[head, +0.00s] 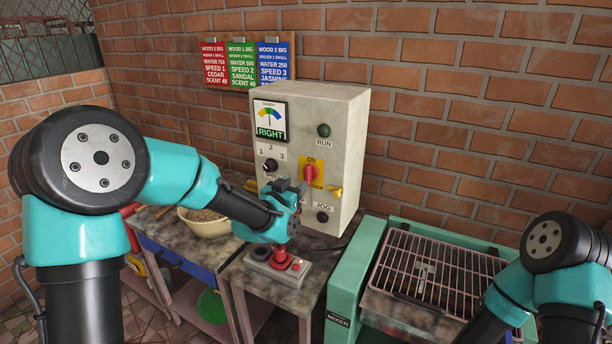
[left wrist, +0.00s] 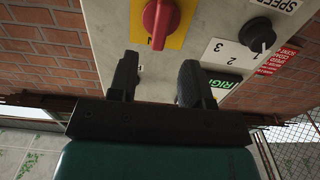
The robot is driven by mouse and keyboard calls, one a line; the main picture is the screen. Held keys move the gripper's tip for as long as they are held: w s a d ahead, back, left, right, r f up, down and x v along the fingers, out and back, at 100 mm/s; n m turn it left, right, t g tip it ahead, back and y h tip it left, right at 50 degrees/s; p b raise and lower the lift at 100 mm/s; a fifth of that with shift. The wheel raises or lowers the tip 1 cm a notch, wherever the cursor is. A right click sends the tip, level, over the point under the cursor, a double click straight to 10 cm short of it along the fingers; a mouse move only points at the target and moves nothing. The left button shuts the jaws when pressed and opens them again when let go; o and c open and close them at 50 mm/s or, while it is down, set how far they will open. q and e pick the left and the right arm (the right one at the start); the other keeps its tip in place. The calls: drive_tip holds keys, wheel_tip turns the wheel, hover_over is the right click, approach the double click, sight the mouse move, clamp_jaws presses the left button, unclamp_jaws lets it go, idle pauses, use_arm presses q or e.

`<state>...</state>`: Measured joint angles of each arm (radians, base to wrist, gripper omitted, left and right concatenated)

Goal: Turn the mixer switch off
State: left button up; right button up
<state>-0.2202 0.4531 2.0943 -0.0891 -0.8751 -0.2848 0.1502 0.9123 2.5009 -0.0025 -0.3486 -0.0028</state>
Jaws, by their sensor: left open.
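The mixer switch is a red rotary knob (head: 310,174) on a yellow plate marked ON at the top, on the front of a grey control box (head: 345,110). It also shows upside down at the top of the left wrist view (left wrist: 158,20). Its handle looks roughly upright. My left gripper (head: 297,188) is just in front of the panel, beside and slightly below the knob in the head view. In the left wrist view its two dark fingers (left wrist: 158,72) are apart and empty, pointing toward the panel, with the knob beyond their tips. My right gripper is out of view.
The box also carries a speed knob (head: 270,165), a RUN light (head: 324,130) and a JOG button (head: 321,216). A red-topped control (head: 281,256) stands below my left gripper. A bowl (head: 205,222) is at left, the green mixer (head: 365,270) with its grille at right.

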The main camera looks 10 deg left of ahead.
sight(306, 175)
use_arm(q)
drive_tip(key=x, duration=0.7)
drive_tip(key=shift+w, duration=0.25)
clamp_jaws()
